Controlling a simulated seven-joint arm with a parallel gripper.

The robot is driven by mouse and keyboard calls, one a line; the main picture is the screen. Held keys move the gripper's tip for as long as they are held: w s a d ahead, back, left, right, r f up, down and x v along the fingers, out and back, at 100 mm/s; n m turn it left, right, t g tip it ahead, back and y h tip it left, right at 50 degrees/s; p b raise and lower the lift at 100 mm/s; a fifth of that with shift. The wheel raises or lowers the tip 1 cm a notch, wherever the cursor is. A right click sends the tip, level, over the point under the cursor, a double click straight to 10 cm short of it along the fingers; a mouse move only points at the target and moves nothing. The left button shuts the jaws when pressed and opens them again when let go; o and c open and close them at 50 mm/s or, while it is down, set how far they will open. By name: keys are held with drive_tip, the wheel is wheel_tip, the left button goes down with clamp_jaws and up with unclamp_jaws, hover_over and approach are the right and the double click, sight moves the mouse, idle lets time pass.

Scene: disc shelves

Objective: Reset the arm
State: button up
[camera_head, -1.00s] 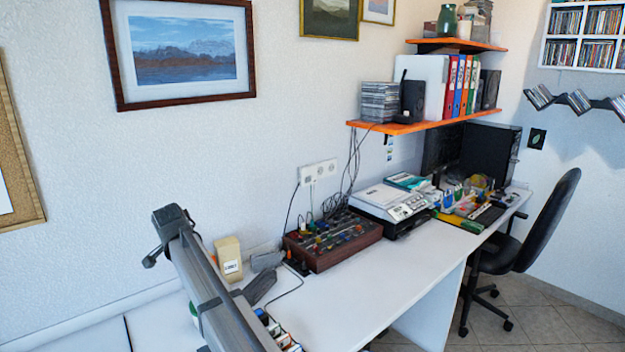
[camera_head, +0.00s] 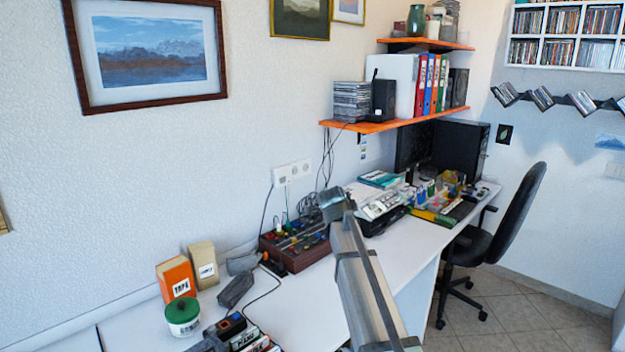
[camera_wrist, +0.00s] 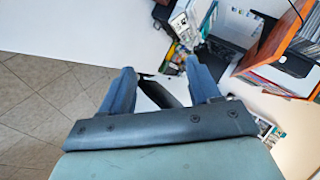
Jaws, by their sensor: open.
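My gripper (camera_wrist: 160,72) shows in the wrist view with its two dark fingers spread wide apart. It is open and nothing is held between the fingers. Behind it are the tiled floor, the desk and the computer corner, seen tilted. In the head view my grey arm (camera_head: 362,280) rises from the bottom edge over the middle of the desk (camera_head: 308,300). It hides part of the desk top and overlaps the white machine (camera_head: 380,203). I cannot make out the fingers in the head view.
On the desk's left stand an orange box (camera_head: 176,279), a tan box (camera_head: 203,264) and a green-lidded jar (camera_head: 182,317). A brown control box (camera_head: 292,246) sits by the wall. An orange shelf (camera_head: 405,121) juts above. A black chair (camera_head: 510,215) stands at right.

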drive_tip(key=s+d+f+m, duration=0.1)
drive_tip(key=d+f, duration=0.1)
drive_tip(key=d, duration=0.6)
drive_tip(key=s+d+f+g+h, duration=0.1)
drive_tip(key=s+d+f, duration=0.25)
drive_tip(key=f, duration=0.55)
drive_tip(key=s+f+n+g+y, duration=0.1)
drive_tip(key=s+f+n+g, duration=0.15)
drive_tip(key=s+f, duration=0.6)
drive_tip(key=s+f+n+g, duration=0.2)
drive_tip(key=s+f+n, duration=0.1)
drive_tip(key=f, duration=1)
drive_tip(key=s+f+n+g+y, duration=0.1)
drive_tip(key=s+f+n+g, duration=0.1)
drive_tip(key=s+f, duration=0.65)
drive_tip(key=s+a+f+n+g, duration=0.2)
drive_tip(key=s+f+n+g, duration=0.3)
drive_tip(key=s+f, duration=1.25)
drive_tip(key=s+a+f+n+g+y, duration=0.1)
drive_tip(key=s+f+n+g, duration=0.1)
drive_tip(key=s, duration=1)
drive_tip(key=s+a+f+n+g+y, duration=0.1)
drive_tip(key=s+f+n+g, duration=0.1)
drive_tip(key=s, duration=1.1)
wheel_tip(320, 180, down, 2)
drive_tip(key=shift+a+f+n+g, duration=0.1)
drive_tip(key=shift+a+n+g, duration=0.3)
drive_tip(key=shift+n, duration=0.15)
